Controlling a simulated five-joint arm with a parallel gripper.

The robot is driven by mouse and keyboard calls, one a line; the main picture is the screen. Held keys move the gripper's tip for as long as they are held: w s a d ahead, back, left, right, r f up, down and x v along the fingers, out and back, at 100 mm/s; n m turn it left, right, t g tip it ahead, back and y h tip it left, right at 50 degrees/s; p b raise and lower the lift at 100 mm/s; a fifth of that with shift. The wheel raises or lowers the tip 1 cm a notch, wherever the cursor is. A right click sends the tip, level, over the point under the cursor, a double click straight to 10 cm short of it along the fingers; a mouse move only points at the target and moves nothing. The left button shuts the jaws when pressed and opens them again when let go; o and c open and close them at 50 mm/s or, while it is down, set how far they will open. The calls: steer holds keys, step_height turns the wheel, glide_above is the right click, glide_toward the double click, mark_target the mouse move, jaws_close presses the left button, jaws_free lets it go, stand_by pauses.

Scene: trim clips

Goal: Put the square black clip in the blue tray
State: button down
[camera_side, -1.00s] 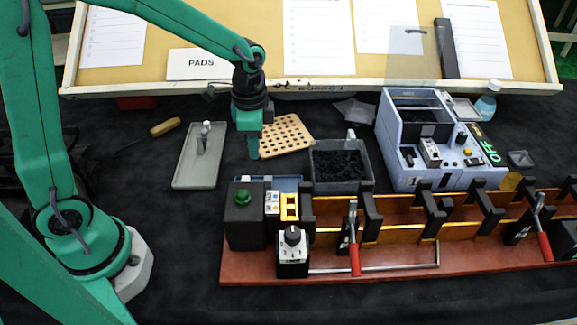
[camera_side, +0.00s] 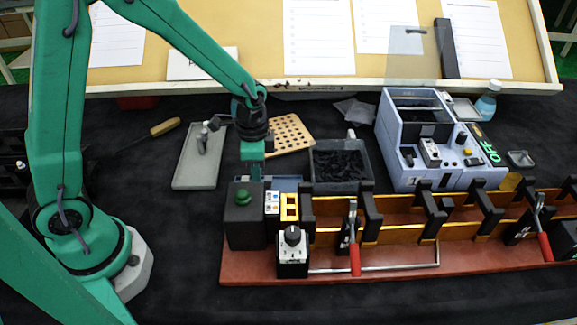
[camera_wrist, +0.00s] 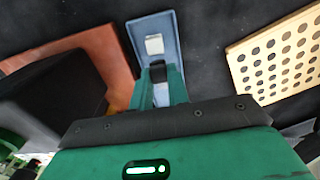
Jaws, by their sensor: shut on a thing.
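The blue tray (camera_side: 287,184) lies on the black cloth behind the red-brown fixture, partly hidden by the boxes on it. It also shows in the wrist view (camera_wrist: 138,27), with a small white piece (camera_wrist: 154,44) in it. My gripper (camera_wrist: 161,85) is shut on a small black clip (camera_wrist: 158,71), which shows between the fingertips over the near part of the tray. In the side view, my gripper (camera_side: 252,175) points down at the tray's left end. The clip is hidden there. I cannot tell its height above the tray floor.
A grey bin of black pieces (camera_side: 340,178) stands right of the tray, and a perforated wooden board (camera_side: 290,133) lies behind. The fixture (camera_side: 390,262) with a black box (camera_side: 245,215) is close in front. A grey tray (camera_side: 198,170) lies left; black cloth between is clear.

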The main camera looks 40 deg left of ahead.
steer(key=shift+f, duration=1.25)
steer(key=shift+f, duration=0.1)
steer(key=c, duration=1.3)
jaws_free()
steer(key=shift+c, duration=0.2)
step_height(320, 180, up, 11)
steer(key=shift+r, duration=0.6)
